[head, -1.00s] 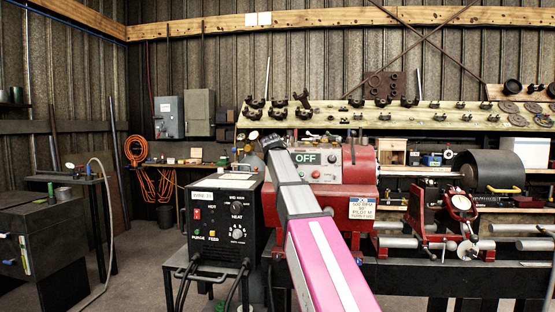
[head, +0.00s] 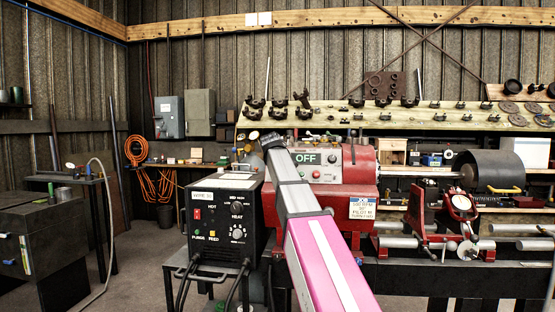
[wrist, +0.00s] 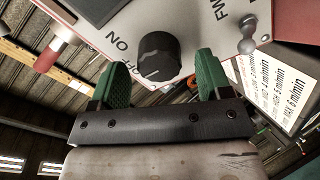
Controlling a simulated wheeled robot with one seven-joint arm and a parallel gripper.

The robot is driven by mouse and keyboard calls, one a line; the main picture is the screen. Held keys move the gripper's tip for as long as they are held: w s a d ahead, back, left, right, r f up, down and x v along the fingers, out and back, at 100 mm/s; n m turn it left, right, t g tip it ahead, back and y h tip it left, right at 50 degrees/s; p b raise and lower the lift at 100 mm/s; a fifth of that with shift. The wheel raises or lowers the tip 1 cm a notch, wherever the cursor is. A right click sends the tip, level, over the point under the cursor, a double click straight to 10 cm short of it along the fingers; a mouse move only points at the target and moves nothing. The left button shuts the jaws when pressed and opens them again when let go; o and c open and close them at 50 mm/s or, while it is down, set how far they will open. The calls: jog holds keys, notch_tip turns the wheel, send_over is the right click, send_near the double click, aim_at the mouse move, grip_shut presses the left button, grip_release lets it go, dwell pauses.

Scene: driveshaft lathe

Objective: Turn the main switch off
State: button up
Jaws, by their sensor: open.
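The main switch is a black round knob (wrist: 160,55) on a light grey panel (wrist: 185,20) in the wrist view, with ON and OFF printed at its left. Its white mark points down-left, near OFF. My gripper (wrist: 158,72) is open, its green fingers on either side of the knob; I cannot tell whether they touch it. In the head view the lathe's control panel (head: 325,175) carries a display reading OFF (head: 307,158). There my arm hides the left part of the panel, and the knob under my gripper cannot be made out.
A red-handled lever (wrist: 50,50) and a metal toggle (wrist: 246,40) flank the knob on the panel. A black welding box (head: 222,215) stands left of my arm. The red lathe headstock (head: 345,200) is right of it.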

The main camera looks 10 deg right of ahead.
jog(key=v, duration=0.9)
jog(key=shift+s, duration=0.2)
jog(key=shift+r, duration=0.1)
